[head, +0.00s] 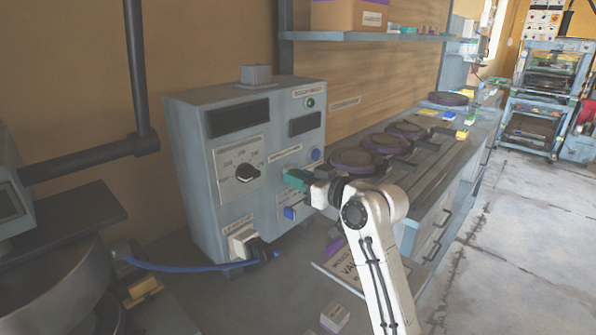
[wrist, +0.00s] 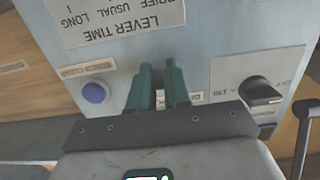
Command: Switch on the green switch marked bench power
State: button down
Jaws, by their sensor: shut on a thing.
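The grey control box (head: 185,150) stands on the bench, its front facing my gripper. A small round green control or lamp (head: 310,102) sits high on its front, under a label too small to read. My gripper (head: 291,178) is level with the middle of the front, below that green part. In the wrist view its teal fingers (wrist: 158,80) reach to the panel, close together, around a small part that they mostly hide. A label beside them is partly covered. I cannot tell whether the held part is the bench power switch, nor its position.
A black knob (head: 248,173) is left of my gripper. A blue button (head: 316,154) marked CLEAR is to the right. The LEVER TIME plate (wrist: 120,18) has a blue control (head: 290,213) by it. Round purple-rimmed plates (head: 358,160) line the bench to the right.

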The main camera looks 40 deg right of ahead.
aim_at(292, 171)
notch_tip(292, 171, up, 2)
jog(key=g+p, duration=0.2)
jog(key=p, duration=0.3)
jog(key=g+p, duration=0.1)
jog(key=p, duration=0.3)
jog(key=r+g+p, duration=0.1)
jog(key=g+p, duration=0.1)
jog(key=p, duration=0.2)
jog(key=g+p, duration=0.2)
jog(key=p, duration=0.3)
jog(key=shift+w+r, duration=0.1)
jog(key=shift+r, duration=0.1)
jog(key=shift+g+p, duration=0.6)
jog(key=shift+p, duration=0.15)
jog(key=shift+w+g+p, duration=0.15)
jog(key=shift+g+p, duration=0.15)
jog(key=shift+p, duration=0.25)
jog(key=c, duration=1.2)
grip_release()
jog(key=shift+c, duration=0.2)
jog(key=shift+o, duration=0.8)
jog(key=shift+f, duration=0.2)
